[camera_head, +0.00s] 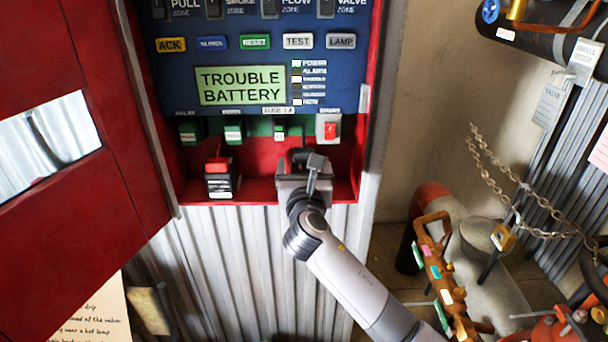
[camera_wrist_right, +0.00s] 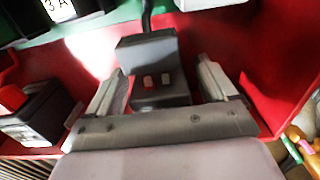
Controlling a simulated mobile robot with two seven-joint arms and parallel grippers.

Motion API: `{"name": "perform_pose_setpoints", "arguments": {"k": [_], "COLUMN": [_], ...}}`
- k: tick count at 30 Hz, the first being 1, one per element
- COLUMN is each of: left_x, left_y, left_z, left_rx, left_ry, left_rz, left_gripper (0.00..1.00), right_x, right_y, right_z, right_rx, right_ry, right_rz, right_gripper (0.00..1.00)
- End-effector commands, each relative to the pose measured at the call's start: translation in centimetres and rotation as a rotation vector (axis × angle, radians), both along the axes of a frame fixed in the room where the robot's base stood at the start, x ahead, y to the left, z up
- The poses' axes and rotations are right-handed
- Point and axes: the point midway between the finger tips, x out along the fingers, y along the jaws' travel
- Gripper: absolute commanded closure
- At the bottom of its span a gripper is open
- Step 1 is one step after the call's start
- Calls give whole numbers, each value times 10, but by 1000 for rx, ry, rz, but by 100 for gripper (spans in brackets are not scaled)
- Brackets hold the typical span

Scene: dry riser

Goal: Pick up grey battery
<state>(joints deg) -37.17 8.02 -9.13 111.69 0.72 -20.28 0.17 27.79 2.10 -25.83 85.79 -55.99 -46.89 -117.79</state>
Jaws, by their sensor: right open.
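The grey battery (camera_wrist_right: 148,52) is a dark grey block in the red cabinet's bottom. It shows one reddish and one pale terminal, and a dark cable or strap rises behind it. My right gripper (camera_wrist_right: 162,92) is open, with one finger on each side of the battery. I cannot tell whether the fingers touch it. In the head view my right gripper (camera_head: 305,180) is at the cabinet's lower right and hides most of the battery. My left gripper is not in view.
A black battery with a red top (camera_head: 221,180) stands to the left on the cabinet floor, also seen in the wrist view (camera_wrist_right: 40,112). The blue panel (camera_head: 240,85) reads "TROUBLE BATTERY". The red door (camera_head: 60,190) hangs open at left. Pipes and a chain (camera_head: 510,205) are at right.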

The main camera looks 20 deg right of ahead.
Motion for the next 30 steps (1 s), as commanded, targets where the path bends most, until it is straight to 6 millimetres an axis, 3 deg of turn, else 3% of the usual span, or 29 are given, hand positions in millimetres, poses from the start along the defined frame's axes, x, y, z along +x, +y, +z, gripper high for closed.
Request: {"name": "perform_pose_setpoints", "arguments": {"k": [10,11,18,30], "left_x": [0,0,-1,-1], "left_y": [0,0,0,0], "left_z": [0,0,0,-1], "left_rx": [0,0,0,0], "left_ry": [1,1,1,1], "left_rz": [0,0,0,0], "left_gripper": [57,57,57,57], "right_x": [6,6,6,6], "right_y": [-2,-2,-1,-1], "right_z": [0,0,0,7], "right_rx": [2,2,2,2], "right_ry": [-1,-1,0,-8], "right_rz": [1,1,1,2], "right_gripper": [15,21,100,100]}}
